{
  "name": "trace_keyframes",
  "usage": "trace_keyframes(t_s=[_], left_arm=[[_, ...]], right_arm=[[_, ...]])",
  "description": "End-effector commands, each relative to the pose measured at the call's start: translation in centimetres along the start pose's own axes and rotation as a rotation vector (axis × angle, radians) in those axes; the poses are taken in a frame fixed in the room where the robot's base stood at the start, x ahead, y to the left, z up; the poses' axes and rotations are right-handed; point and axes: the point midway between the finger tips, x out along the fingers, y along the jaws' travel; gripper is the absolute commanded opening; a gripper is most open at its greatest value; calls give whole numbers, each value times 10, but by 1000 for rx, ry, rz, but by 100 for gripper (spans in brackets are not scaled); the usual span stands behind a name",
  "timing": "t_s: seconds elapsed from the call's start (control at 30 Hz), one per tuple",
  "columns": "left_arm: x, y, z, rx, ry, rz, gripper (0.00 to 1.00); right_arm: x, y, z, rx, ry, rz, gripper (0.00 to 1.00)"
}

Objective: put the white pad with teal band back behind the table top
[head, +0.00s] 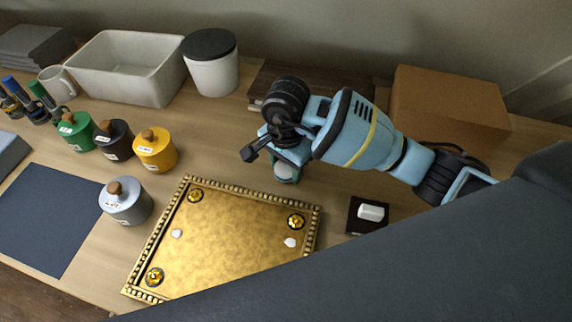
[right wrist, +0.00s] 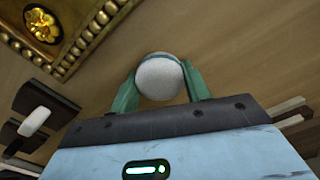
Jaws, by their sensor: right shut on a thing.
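The gilt table top (head: 225,240) lies on the wooden bench with a beaded rim and round rosettes near its corners; its front right part is hidden by a dark shape. My right gripper (head: 284,168) points down just behind the table top's back right corner. It is shut on the white pad with teal band (right wrist: 160,77), whose round white face shows between the teal fingers in the right wrist view. In the head view only a small part of the pad shows below the gripper, and I cannot tell whether it touches the bench. My left gripper is out of view.
A white block on a dark square base (head: 358,226) stands right of the table top. Grey (head: 127,207), yellow (head: 157,155), black and green jars stand left. A white bin (head: 125,72), lidded canister (head: 212,75) and cardboard box (head: 440,105) line the back.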

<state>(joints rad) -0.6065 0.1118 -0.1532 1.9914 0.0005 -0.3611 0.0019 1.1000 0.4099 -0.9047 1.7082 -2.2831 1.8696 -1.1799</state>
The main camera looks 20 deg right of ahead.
Motion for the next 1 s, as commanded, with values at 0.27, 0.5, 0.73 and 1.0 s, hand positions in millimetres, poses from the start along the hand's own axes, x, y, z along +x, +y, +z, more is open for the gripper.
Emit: trace_keyframes(t_s=[0.27, 0.5, 0.73, 1.0], left_arm=[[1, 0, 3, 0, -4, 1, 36], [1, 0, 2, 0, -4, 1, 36], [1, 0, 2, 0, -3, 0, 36], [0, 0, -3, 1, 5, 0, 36]], right_arm=[[3, 0, 0, 0, -1, 1, 26], [3, 0, 0, 0, -1, 0, 69], [3, 0, 0, 0, -1, 0, 69], [-22, -1, 0, 0, 1, -4, 69]])
